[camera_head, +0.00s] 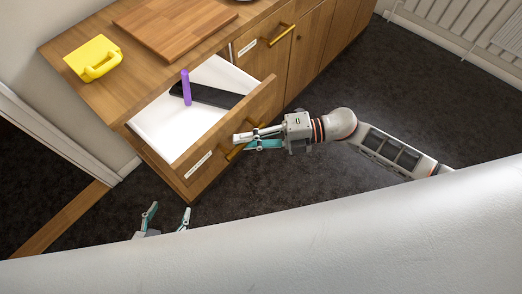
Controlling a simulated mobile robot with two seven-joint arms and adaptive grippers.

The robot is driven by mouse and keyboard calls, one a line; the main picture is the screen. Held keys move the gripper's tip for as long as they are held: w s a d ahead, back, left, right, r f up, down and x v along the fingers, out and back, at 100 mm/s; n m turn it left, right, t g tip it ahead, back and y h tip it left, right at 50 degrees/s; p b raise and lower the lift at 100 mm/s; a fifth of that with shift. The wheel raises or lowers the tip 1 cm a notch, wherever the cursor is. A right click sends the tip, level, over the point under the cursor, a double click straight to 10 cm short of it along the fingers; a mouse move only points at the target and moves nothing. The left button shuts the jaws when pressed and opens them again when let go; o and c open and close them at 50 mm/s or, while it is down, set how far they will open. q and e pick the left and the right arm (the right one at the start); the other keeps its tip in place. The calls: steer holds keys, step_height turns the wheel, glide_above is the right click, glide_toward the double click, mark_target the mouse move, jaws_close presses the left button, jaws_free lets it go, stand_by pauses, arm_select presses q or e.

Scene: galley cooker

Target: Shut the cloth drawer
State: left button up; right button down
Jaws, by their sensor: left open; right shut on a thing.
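The drawer (203,172) is pulled out from the wooden cabinet, its white inside showing. A purple stick-like thing (186,88) and a dark flat thing (213,96) are inside it. My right gripper (247,141) is at the drawer front and shut on its brass handle (235,152); the fingers partly hide the handle. My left gripper (168,217) is open and empty, low in front of the drawer and apart from it. No cloth can be made out in the drawer.
A yellow box-like thing (94,58) and a wooden board (175,28) lie on the countertop. A closed front with a brass handle (281,35) is beside the drawer. Dark carpet (330,190) in front is clear. A radiator (480,25) stands at the far right.

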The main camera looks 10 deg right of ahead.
mark_target(200, 114)
steer(key=w+a, duration=0.2)
steer(key=w, duration=0.1)
steer(key=w+a+b, duration=0.1)
steer(key=w+a, duration=0.2)
steer(key=w+a+b, duration=0.1)
steer(key=w+a, duration=0.2)
steer(key=w, duration=0.1)
steer(key=shift+f, duration=0.15)
steer(key=w+a, duration=0.1)
steer(key=w, duration=0.1)
steer(key=w+a+b, duration=0.1)
steer(key=shift+w+a, duration=0.75)
steer(key=shift+w, duration=0.15)
steer(key=c, duration=2.1)
jaws_free()
arm_select(q)
steer(key=shift+w+d+f, duration=0.25)
steer(key=shift+w+f, duration=0.1)
steer(key=shift+w, duration=0.05)
arm_select(e)
steer(key=shift+o, duration=0.4)
steer(key=d, duration=0.4)
steer(key=s+d+r, duration=0.1)
steer(key=d, duration=0.3)
steer(key=d+r, duration=0.1)
steer(key=d, duration=0.3)
steer(key=shift+s, duration=0.25)
steer(key=shift+a, duration=0.1)
